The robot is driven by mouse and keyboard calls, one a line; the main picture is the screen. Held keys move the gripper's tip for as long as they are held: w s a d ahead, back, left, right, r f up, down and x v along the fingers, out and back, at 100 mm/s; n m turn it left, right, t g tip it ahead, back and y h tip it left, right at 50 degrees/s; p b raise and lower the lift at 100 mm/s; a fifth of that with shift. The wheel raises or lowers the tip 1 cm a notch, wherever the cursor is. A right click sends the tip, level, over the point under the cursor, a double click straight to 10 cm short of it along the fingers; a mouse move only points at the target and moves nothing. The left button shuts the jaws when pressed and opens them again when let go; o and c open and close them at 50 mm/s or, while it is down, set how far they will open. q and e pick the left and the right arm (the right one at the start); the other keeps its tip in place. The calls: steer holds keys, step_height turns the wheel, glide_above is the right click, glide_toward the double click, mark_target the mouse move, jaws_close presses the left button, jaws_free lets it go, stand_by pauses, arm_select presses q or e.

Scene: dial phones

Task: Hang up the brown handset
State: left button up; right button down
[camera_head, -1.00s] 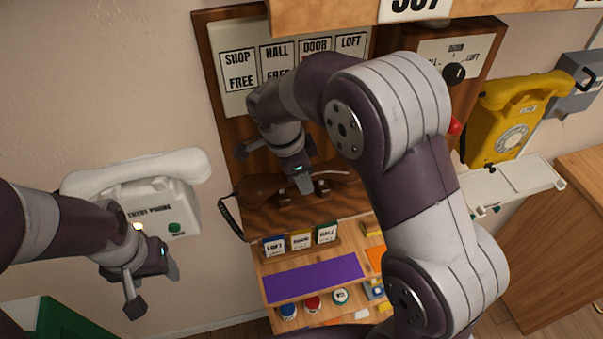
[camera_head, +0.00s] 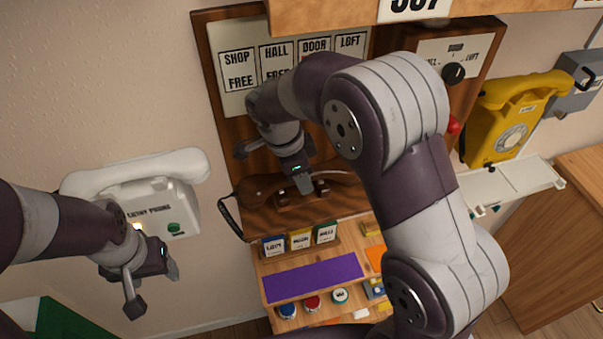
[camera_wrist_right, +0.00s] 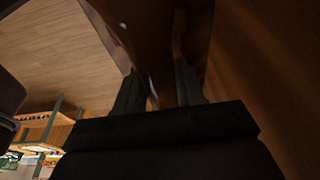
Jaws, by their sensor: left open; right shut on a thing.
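The brown handset (camera_head: 257,191) lies level along the wooden cradle (camera_head: 287,202) on the brown wall panel, its left end with the black cord sticking out past the cradle. My right gripper (camera_head: 303,184) is shut on the middle of the handset and hides part of it. In the right wrist view the brown handset (camera_wrist_right: 160,50) runs between the two dark fingers (camera_wrist_right: 160,90). Whether it rests fully in the cradle is hard to tell behind the gripper. My left gripper (camera_head: 155,290) is open and empty, below the white phone.
A white entry phone (camera_head: 150,195) hangs on the left wall. A yellow dial phone (camera_head: 505,120) hangs at right above a white shelf (camera_head: 510,190). Below the panel are label cards (camera_head: 300,240), a purple mat (camera_head: 312,278) and several round buttons. My right arm covers the panel's right part.

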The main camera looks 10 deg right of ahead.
arm_select(q)
steer(key=shift+f+b, duration=0.9)
arm_select(e)
steer(key=shift+f, duration=1.1)
steer(key=c, duration=0.6)
jaws_free()
